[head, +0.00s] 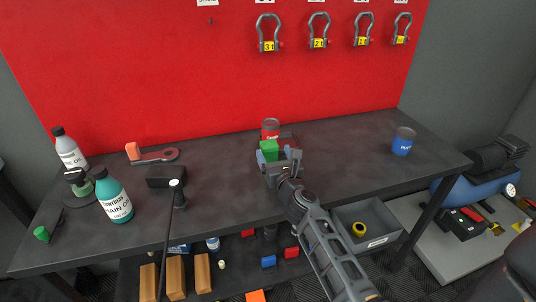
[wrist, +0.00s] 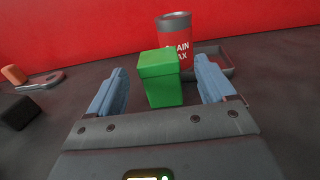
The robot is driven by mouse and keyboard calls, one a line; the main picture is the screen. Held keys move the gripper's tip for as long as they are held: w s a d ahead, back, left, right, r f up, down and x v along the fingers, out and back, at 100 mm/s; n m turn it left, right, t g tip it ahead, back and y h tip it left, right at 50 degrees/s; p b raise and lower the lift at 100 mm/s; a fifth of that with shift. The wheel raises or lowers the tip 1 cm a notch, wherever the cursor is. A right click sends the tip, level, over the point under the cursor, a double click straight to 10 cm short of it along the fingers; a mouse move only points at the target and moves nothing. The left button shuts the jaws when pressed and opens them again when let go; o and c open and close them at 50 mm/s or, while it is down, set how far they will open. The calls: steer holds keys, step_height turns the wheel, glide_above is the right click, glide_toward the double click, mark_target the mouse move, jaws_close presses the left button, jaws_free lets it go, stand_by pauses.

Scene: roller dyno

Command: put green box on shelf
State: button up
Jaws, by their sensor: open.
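The green box (wrist: 160,83) stands upright on the dark tabletop between the two open fingers of my gripper (wrist: 159,88), with a gap to the finger on each side. In the head view the green box (head: 269,149) shows just beyond my gripper (head: 281,160), which hides its lower part. A shelf (head: 132,284) lies under the tabletop, with several things on it.
A red can (wrist: 175,32) stands close behind the green box, by a dark tray (wrist: 216,62). A blue can (head: 403,142) stands at the right. Bottles (head: 115,198) and a black block (head: 166,177) are at the left. An open drawer (head: 378,241) hangs below.

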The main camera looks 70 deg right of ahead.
mark_target(267, 141)
steer(key=shift+x, duration=3.55)
steer(key=shift+c, duration=0.5)
steer(key=c, duration=1.1)
steer(key=shift+o, duration=0.2)
steer(key=shift+w+r, duration=0.1)
